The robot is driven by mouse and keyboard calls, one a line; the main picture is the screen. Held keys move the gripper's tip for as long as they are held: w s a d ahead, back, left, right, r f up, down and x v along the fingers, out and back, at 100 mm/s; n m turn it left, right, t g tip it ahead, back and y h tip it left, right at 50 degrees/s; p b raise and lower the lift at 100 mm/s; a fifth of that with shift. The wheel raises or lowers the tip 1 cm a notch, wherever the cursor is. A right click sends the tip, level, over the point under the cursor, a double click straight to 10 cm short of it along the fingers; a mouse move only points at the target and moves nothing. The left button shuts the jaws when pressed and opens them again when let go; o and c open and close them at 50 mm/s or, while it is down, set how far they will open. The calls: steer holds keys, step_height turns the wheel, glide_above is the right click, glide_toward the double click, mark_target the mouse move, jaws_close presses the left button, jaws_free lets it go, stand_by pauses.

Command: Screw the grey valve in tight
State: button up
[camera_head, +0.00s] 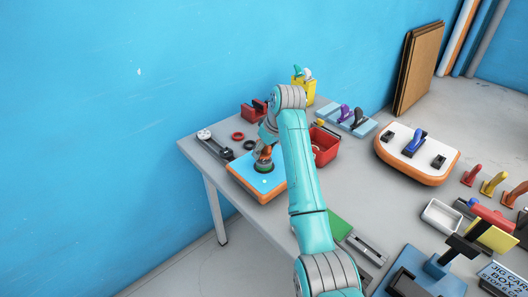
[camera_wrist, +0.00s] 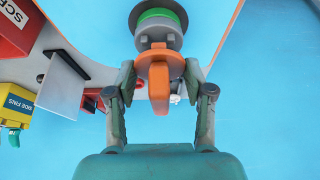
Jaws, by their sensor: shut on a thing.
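A small board piece (camera_head: 243,172) with a blue top and orange edge lies on the grey table. The grey valve (camera_wrist: 160,36), with a green ring (camera_wrist: 160,14), is in its top and shows at the top of the wrist view. My gripper (camera_wrist: 160,72) is shut on an orange key-like tool (camera_wrist: 159,92), one finger on each side. The tool's round head meets the grey valve. How deep the valve sits cannot be told. In the head view my gripper (camera_head: 264,150) is above the board piece, partly hidden by my arm.
A red bin (camera_head: 324,152) stands just right of my arm, and a red holder (camera_head: 254,111) behind. Two red rings (camera_head: 237,136) lie behind the board piece. A dark pump-like tool (camera_head: 213,146) lies at the left edge. A white-topped board (camera_head: 408,150) stands to the right.

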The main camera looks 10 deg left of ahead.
steer(key=shift+r, duration=1.75)
steer(key=shift+s, duration=0.1)
